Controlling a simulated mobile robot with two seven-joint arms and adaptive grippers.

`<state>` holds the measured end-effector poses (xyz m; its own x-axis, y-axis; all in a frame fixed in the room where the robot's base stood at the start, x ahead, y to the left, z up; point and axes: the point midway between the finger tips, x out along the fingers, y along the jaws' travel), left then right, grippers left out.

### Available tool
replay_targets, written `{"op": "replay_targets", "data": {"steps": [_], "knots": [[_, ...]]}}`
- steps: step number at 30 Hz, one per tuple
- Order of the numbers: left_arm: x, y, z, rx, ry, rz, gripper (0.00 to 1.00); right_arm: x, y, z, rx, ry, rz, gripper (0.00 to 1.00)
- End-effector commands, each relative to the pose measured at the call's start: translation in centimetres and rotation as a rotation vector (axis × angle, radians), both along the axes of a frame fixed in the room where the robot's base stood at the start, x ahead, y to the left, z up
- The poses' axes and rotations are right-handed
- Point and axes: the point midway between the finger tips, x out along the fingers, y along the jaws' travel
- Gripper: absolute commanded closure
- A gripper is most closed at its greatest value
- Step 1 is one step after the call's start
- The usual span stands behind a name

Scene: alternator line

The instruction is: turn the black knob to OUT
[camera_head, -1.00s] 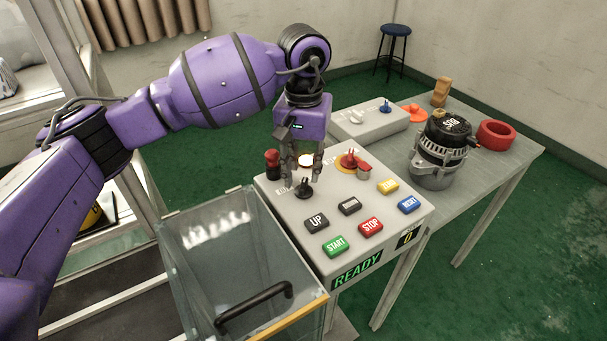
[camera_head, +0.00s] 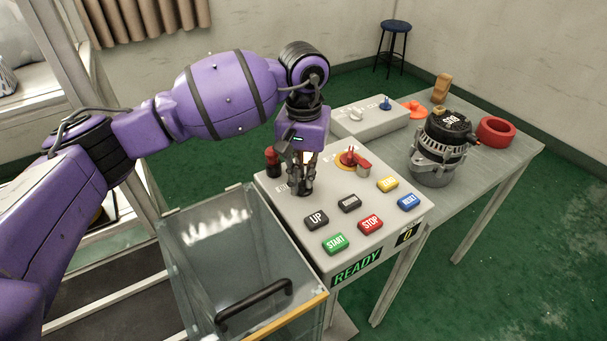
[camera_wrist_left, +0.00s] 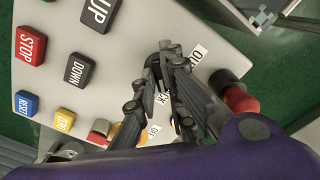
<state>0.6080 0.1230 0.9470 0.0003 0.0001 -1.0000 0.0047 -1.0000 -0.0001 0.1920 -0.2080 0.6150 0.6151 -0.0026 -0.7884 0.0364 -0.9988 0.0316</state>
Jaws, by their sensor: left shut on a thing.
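The black knob sits on the sloped control panel (camera_head: 290,212), at its upper left, almost hidden by my left gripper (camera_head: 301,190). My left gripper points down and is shut on the knob, its fingers low over the panel. In the left wrist view the fingertips (camera_wrist_left: 172,52) come together around the dark knob, between printed labels. One label by the knob reads OUT (camera_wrist_left: 198,55), and another is partly covered by the fingers. The knob's pointing direction cannot be told. My right gripper is not in view.
Several push buttons, such as UP (camera_head: 316,220), lie nearer. A clear guard (camera_head: 215,235) adjoins the panel. An alternator (camera_head: 440,150) stands on the bench.

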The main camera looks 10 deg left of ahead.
Motion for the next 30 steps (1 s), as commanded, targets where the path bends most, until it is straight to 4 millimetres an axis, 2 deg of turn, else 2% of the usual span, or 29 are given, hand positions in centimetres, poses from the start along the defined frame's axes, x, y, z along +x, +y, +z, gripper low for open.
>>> {"op": "replay_targets", "data": {"steps": [11,30], "knots": [[0.0,0.0,0.1,0.001,0.001,0.119,1.00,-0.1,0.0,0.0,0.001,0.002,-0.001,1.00],[0.0,0.0,0.2,0.000,0.000,0.697,1.00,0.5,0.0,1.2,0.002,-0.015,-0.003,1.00]]}}
